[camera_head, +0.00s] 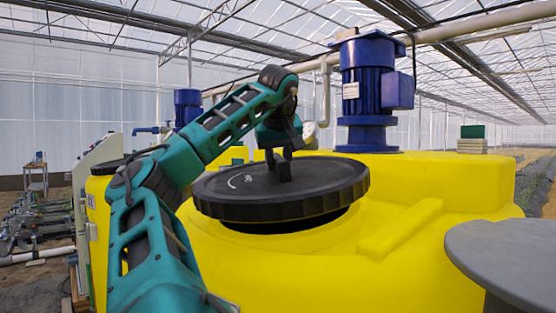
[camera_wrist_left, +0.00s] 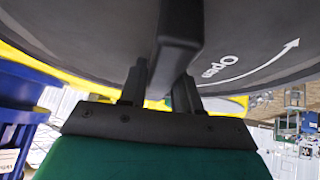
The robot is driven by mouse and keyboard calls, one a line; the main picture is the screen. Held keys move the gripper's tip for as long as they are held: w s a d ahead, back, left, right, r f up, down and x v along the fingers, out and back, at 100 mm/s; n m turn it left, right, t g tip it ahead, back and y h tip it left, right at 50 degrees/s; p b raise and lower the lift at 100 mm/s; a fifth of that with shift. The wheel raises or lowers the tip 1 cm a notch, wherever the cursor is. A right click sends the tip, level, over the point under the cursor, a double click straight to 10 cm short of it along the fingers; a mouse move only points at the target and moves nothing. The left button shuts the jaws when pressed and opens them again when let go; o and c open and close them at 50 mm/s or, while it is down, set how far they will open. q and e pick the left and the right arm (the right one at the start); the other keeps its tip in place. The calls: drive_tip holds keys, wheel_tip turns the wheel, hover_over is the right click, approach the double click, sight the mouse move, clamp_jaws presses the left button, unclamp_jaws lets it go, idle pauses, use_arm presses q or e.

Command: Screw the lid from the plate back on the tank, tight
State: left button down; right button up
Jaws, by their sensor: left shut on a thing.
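The large black round lid (camera_head: 330,202) with a ribbed rim is over the top of the yellow tank (camera_head: 330,265). A dark band shows under its front edge; I cannot tell whether the lid is seated on the neck or held just above it. My left gripper (camera_head: 279,160) comes from above and is shut on the lid's raised grip bar. In the left wrist view the bar (camera_wrist_left: 180,40) is between the fingers, and the lid face (camera_wrist_left: 250,30) shows a white "Open" arrow. The round grey plate (camera_head: 510,250) at the right is bare where visible. My right gripper is out of view.
A blue pump motor (camera_head: 366,85) stands on the tank behind the lid. A raised yellow rib (camera_head: 400,230) lies to the lid's right. A second blue motor (camera_head: 187,105) is farther back left. Air above the lid at right is free.

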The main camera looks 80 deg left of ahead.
use_arm(q)
drive_tip(key=shift+d+f+b, duration=0.1)
drive_tip(key=shift+f+b, duration=0.5)
idle(1.1)
drive_tip(key=shift+w+f, duration=0.1)
drive_tip(key=shift+f, duration=0.25)
drive_tip(key=shift+w+f+b, duration=0.1)
drive_tip(key=shift+f+b, duration=0.55)
drive_tip(key=shift+b, duration=0.1)
idle(0.9)
drive_tip(key=c, duration=1)
unclamp_jaws()
drive_tip(key=shift+r, duration=0.1)
drive_tip(key=shift+o, duration=1.6)
drive_tip(key=shift+f, duration=0.25)
drive_tip(key=shift+o, duration=1.4)
drive_tip(key=shift+r, duration=0.1)
